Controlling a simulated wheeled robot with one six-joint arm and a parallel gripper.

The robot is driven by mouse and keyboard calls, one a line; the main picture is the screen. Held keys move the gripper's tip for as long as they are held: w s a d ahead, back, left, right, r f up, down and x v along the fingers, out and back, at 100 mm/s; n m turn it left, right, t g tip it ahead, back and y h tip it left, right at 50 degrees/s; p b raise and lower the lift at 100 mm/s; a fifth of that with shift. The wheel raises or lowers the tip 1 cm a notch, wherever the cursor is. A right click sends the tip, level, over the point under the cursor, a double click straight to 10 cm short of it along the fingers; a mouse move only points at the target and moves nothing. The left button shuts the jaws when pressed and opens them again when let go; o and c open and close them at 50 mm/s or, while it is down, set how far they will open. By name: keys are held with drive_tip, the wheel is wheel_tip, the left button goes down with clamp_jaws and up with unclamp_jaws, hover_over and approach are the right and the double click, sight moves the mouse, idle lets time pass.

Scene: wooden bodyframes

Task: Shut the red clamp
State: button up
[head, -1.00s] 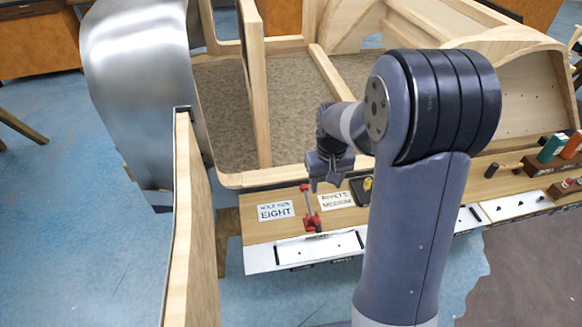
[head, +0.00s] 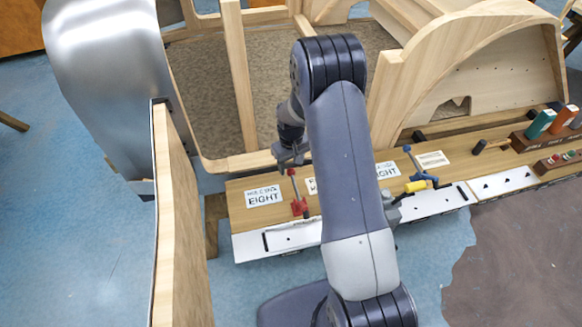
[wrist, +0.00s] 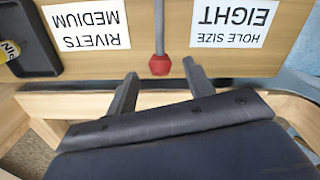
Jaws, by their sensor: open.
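The red clamp (head: 299,205) stands on the wooden bench, right of the "HOLE SIZE EIGHT" card. Its grey lever stands raised and ends in a red knob (head: 291,172). In the wrist view the knob (wrist: 159,65) and part of the grey rod show at the top centre; the clamp's body is out of that view. My gripper (head: 291,160) is just behind and above the knob. Its two fingers (wrist: 158,82) are open and apart, with the knob showing between and just beyond the tips. Nothing is held.
The "HOLE SIZE EIGHT" card (head: 264,196) lies beside the clamp. A "RIVETS MEDIUM" card (wrist: 87,24) and black tray (wrist: 27,40) lie on its other side. A blue clamp (head: 420,172) stands farther right. A tall wooden panel (head: 170,220) rises at left.

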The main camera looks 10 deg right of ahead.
drive_tip(key=shift+f, duration=1.35)
drive_tip(key=shift+c, duration=0.5)
clamp_jaws()
